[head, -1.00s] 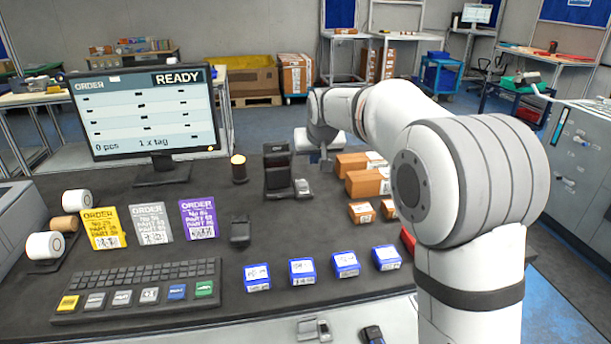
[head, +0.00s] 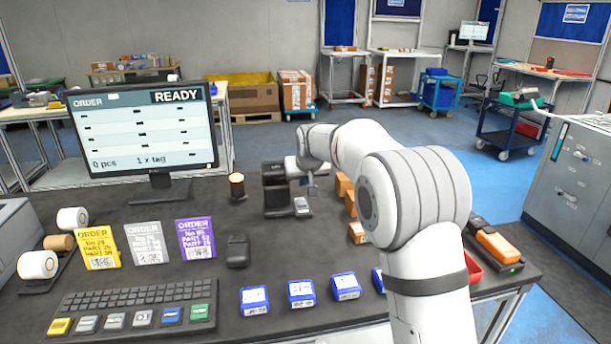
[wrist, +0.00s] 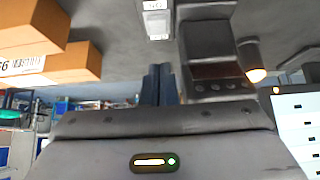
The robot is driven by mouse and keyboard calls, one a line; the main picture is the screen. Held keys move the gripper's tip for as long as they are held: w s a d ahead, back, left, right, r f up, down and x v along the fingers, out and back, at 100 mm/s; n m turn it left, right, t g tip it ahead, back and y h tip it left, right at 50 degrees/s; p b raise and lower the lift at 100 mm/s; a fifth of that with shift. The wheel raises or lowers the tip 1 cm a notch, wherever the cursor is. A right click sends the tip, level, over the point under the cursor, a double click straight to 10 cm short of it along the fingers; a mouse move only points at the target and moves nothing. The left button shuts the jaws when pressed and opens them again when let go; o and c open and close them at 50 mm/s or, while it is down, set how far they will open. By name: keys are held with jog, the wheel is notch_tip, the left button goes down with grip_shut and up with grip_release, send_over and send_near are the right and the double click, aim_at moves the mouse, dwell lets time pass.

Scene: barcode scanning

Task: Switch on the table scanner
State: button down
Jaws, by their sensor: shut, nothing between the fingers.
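The table scanner (head: 276,188) is a dark upright unit on the table, right of the lamp. A small block with a light top (head: 302,206) sits at its front right; it also shows in the wrist view (wrist: 156,22). My gripper (head: 312,190) is over the scanner's right side, its fingers pointing down. In the wrist view my gripper's dark fingers (wrist: 159,82) are together and empty, beside the scanner (wrist: 210,60). The scanner's face there has a dark reddish window and a row of small round spots. I cannot tell whether the fingers touch anything.
Brown boxes (head: 344,186) stand close right of the scanner, partly behind my arm. The lamp (head: 237,186) glows orange at left. The monitor (head: 145,130) reads READY. Blue boxes (head: 301,293), order cards (head: 147,243) and a keyboard (head: 135,305) lie nearer. An orange device (head: 497,246) lies right.

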aim_at(301, 203)
jog(key=x, duration=0.4)
notch_tip(301, 203, down, 3)
jog(key=shift+s+r, duration=0.15)
jog(key=shift+r, duration=0.1)
jog(key=shift+s+f, duration=0.1)
jog(key=shift+f, duration=0.65)
